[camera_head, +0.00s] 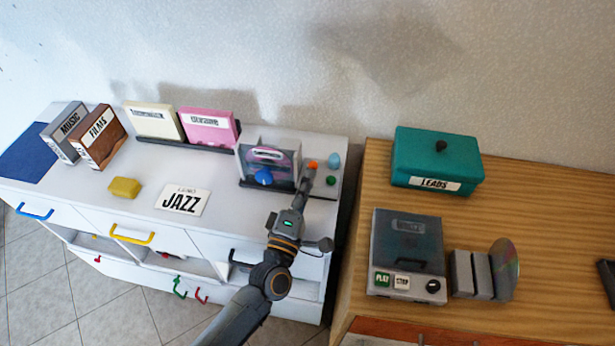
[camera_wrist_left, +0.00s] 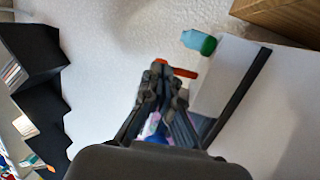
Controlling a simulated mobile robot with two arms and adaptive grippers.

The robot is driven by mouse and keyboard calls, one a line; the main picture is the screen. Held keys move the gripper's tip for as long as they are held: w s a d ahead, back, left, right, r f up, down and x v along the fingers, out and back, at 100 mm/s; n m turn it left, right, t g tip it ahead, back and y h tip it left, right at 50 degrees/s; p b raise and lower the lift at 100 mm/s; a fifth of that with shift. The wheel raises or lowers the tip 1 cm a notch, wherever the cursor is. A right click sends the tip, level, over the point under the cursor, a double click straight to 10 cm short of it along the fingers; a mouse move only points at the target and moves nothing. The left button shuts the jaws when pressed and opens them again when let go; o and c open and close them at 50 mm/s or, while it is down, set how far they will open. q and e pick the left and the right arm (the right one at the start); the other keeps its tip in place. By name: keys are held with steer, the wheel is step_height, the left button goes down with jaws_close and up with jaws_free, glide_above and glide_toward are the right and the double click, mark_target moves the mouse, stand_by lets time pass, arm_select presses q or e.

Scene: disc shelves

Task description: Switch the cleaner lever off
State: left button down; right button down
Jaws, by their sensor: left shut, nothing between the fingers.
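The cleaner (camera_head: 250,158) is a grey box with a clear front, a pink item inside and a blue knob (camera_head: 263,177), at the right end of the white cabinet. An orange-red piece (camera_head: 312,165), apparently the lever, shows at its right side. It also shows in the left wrist view as a red bar (camera_wrist_left: 186,72). My left gripper (camera_head: 308,172) is shut and empty, its fingertips right at this orange-red piece. In the left wrist view the fingertips (camera_wrist_left: 166,76) overlap its left end; I cannot tell whether they touch. My right gripper is not in view.
A yellow sponge (camera_head: 125,187) and a JAZZ card (camera_head: 184,200) lie on the cabinet (camera_head: 85,200). A wooden table (camera_head: 540,200) with a teal box (camera_head: 440,160) and player (camera_head: 407,245) is at right.

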mark_target(310, 165)
arm_select(q)
steer(key=w+r+g+p, duration=0.1)
steer(key=p, duration=0.2)
steer(key=w+r+g+p, duration=0.1)
steer(key=w+p, duration=0.1)
steer(key=p, duration=0.1)
steer(key=shift+d+n+y+p, duration=0.2)
steer(key=shift+n+y+p, duration=0.1)
steer(key=shift+y+p, duration=0.1)
steer(key=shift+s, duration=0.1)
steer(key=shift+s+r, duration=0.1)
steer(key=shift+r, duration=0.1)
